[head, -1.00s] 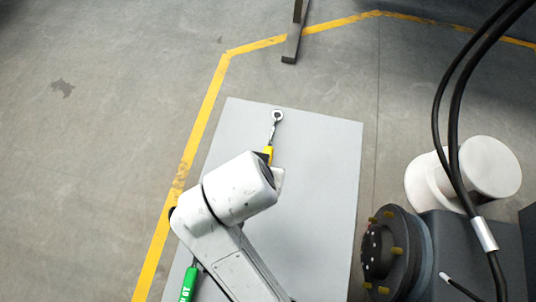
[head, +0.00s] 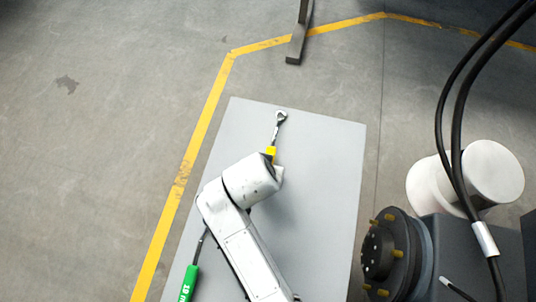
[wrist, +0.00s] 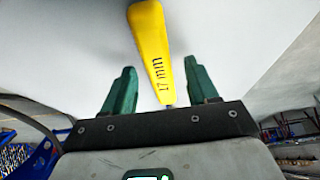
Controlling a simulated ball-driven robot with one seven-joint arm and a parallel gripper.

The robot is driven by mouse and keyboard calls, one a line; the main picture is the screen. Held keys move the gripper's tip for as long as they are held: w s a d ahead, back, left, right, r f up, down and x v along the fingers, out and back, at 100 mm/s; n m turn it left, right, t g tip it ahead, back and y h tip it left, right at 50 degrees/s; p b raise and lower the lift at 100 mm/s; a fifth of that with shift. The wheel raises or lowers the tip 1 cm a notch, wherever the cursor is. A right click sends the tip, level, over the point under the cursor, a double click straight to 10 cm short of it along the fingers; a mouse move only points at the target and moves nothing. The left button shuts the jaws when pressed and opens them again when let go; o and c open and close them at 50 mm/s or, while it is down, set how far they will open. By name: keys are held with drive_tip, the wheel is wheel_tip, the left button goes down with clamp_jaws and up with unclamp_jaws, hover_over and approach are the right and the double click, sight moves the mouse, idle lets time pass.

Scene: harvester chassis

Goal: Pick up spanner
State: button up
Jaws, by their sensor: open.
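A spanner lies on the grey table (head: 318,190). Its metal ring end (head: 281,117) points to the back and part of its yellow handle (head: 270,151) shows beside my arm's end in the head view. In the wrist view the yellow handle (wrist: 150,45), marked 17 mm, runs down between the two green fingers of my gripper (wrist: 158,72). The fingers are apart, with space on both sides of the handle. I cannot tell how far above it they are. In the head view my gripper is hidden under the arm.
A green-handled tool marked 18 (head: 188,285) lies at the table's front left. Dark machinery with a hub (head: 385,255), a white cylinder (head: 490,170) and black cables (head: 455,110) stand to the right. The table's right side is clear.

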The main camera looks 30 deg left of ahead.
clamp_jaws()
idle(0.4)
